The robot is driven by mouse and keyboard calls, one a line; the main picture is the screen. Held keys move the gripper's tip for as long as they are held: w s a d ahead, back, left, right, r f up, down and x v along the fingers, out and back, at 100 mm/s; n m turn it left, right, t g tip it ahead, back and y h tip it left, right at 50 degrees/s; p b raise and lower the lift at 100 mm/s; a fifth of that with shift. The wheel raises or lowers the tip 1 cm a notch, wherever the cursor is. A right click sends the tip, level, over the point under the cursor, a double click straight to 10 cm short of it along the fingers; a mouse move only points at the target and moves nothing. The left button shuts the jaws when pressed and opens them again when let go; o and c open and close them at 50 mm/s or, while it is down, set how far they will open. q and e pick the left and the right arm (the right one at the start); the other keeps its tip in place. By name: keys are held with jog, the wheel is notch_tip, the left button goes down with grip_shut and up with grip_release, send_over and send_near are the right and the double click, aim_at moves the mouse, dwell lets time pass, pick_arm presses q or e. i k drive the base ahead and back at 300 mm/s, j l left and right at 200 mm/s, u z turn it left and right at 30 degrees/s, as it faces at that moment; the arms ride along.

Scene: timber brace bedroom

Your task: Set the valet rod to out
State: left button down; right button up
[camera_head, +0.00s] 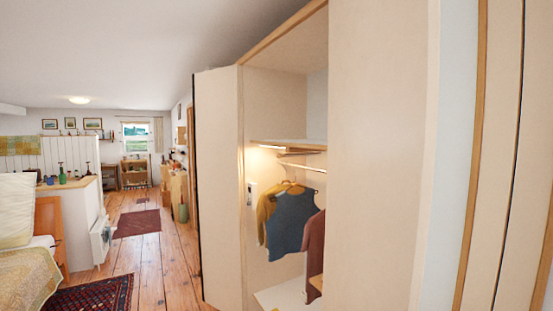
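An open wardrobe (380,130) fills the middle and right of the head view. Inside it, a shelf (300,143) runs across the upper part, with a warm light beneath it. A pale rail (303,166) runs below the shelf. A short darker bar (292,153) shows just under the shelf; I cannot tell whether it is the valet rod, nor whether it is in or out. A dark blue and yellow top (289,222) and a reddish garment (314,245) hang below the rail. Neither of my grippers is in view.
The wardrobe's open door (219,185) stands at the left of the opening. A bed (25,265) is at the far left, with a patterned rug (92,295) beside it. Clear plank floor (160,260) runs back towards the window (136,138).

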aim_at(279, 157)
jog(key=i+j, duration=0.4)
jog(key=i+j+z, duration=0.1)
jog(key=i+j, duration=0.35)
jog(key=i+j+z, duration=0.1)
jog(key=i+j, duration=0.3)
jog(key=j, duration=0.2)
jog(key=i+j, duration=0.4)
jog(key=j, duration=0.15)
